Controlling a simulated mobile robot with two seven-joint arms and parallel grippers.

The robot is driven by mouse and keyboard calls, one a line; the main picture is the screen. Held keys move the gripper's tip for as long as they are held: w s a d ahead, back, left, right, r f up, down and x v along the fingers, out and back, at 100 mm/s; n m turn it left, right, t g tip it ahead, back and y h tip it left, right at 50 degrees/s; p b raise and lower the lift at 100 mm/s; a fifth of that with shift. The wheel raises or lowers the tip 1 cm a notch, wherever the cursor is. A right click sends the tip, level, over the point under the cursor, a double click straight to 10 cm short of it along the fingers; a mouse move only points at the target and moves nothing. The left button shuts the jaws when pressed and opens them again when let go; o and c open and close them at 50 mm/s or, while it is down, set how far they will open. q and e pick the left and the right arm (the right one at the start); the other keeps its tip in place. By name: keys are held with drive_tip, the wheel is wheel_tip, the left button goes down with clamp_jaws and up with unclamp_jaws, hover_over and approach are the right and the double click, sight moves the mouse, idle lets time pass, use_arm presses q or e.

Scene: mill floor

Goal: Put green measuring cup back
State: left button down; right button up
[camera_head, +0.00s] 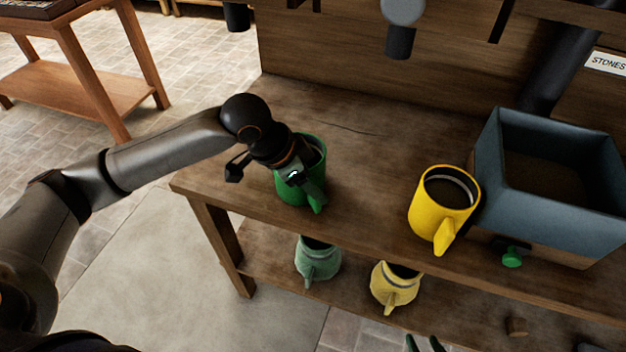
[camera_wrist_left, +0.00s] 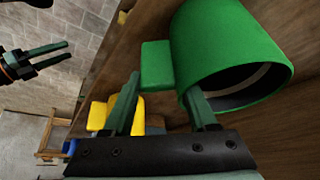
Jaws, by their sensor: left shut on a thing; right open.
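The green measuring cup (camera_head: 286,188) is upright at the left end of the wooden bench top (camera_head: 360,150); I cannot tell whether its base touches the wood. In the left wrist view the cup (camera_wrist_left: 215,40) shows its dark opening, and its handle (camera_wrist_left: 157,62) lies between my fingers. My left gripper (camera_head: 312,188) is shut on that handle; its fingers also show in the left wrist view (camera_wrist_left: 162,88). My right gripper (camera_head: 425,344) is at the bottom edge of the head view, its fingers apart and empty; it also shows in the left wrist view (camera_wrist_left: 66,52).
A yellow measuring cup (camera_head: 432,212) stands to the right, beside a blue-grey bin (camera_head: 550,222). A pale green cup (camera_head: 316,264) and a pale yellow cup (camera_head: 392,290) sit on the lower shelf. A green knob (camera_head: 512,258) is under the bin. The bench between the cups is clear.

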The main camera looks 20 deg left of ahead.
drive_tip(key=shift+s+d+f, duration=0.15)
drive_tip(key=shift+s+d, duration=0.05)
use_arm(q)
drive_tip(key=shift+c, duration=0.6)
unclamp_jaws()
use_arm(e)
drive_tip(key=shift+s+f, duration=0.1)
drive_tip(key=shift+s, duration=0.05)
use_arm(q)
drive_tip(key=p+v, duration=0.2)
drive_tip(key=v, duration=1)
drive_tip(key=shift+r, duration=0.2)
use_arm(e)
drive_tip(key=shift+s+d+r, duration=0.2)
drive_tip(key=shift+d+r, duration=0.3)
drive_tip(key=shift+r, duration=0.05)
use_arm(q)
drive_tip(key=shift+s+a, duration=0.1)
drive_tip(key=shift+s, duration=0.05)
